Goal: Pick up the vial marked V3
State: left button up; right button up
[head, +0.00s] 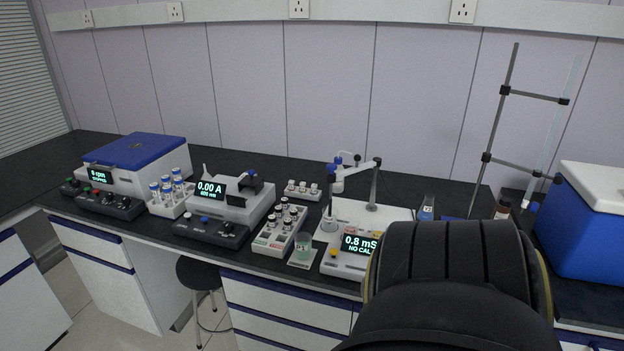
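No label reading V3 can be made out at this size, so I cannot tell which vial it is. Several vials with dark tops stand in a white rack (262,243) at the front middle of the bench. Several blue-capped tubes (167,188) stand in another white rack (170,209) to the left. A small low white rack (290,192) behind holds a few short white-bodied pieces, perhaps vials. Neither of my grippers shows in the head view. A dark part of my own arm covers the bottom right and hides some of the bench.
A photometer-like device (232,211) reading 0.00 A stands between the racks. A meter (343,268) reading 0.8 mS and a beaker (304,247) are to the right. A blue-lidded machine (150,150), a blue box (580,235), a tall stand (495,130) and a stool (196,272) also show.

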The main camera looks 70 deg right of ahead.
aim_at(294, 213)
jog(key=z, duration=0.35)
jog(key=k, duration=0.45)
jog(key=z, duration=1.45)
jog(key=i, duration=0.8)
